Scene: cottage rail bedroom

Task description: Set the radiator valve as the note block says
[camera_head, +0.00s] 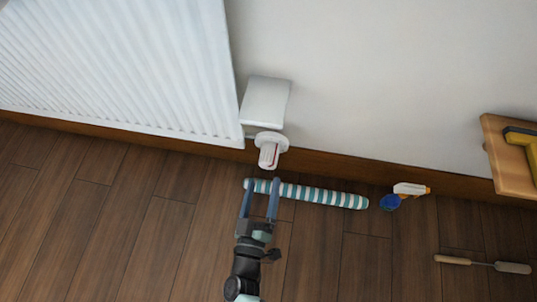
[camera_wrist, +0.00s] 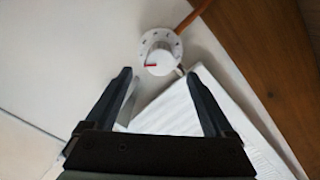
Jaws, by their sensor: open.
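The radiator valve (camera_head: 269,150) is a white round knob with a red mark, low beside the white ribbed radiator (camera_head: 120,65). In the wrist view the valve dial (camera_wrist: 160,52) faces me, with small marks around its rim and a red pointer line toward the left. The marks are too small to read. My gripper (camera_head: 262,183) is open and empty, just short of the valve and apart from it. A plain white block (camera_head: 265,102) sits just above the valve; I cannot tell whether it is the note block, and no writing shows.
A teal-and-white striped roll (camera_head: 325,195) lies on the floor by the wall, partly behind my gripper. A spray bottle (camera_head: 404,194) and a wooden-handled brush (camera_head: 484,264) lie farther right. A wooden surface (camera_head: 508,165) stands at the right edge. The floor at left is clear.

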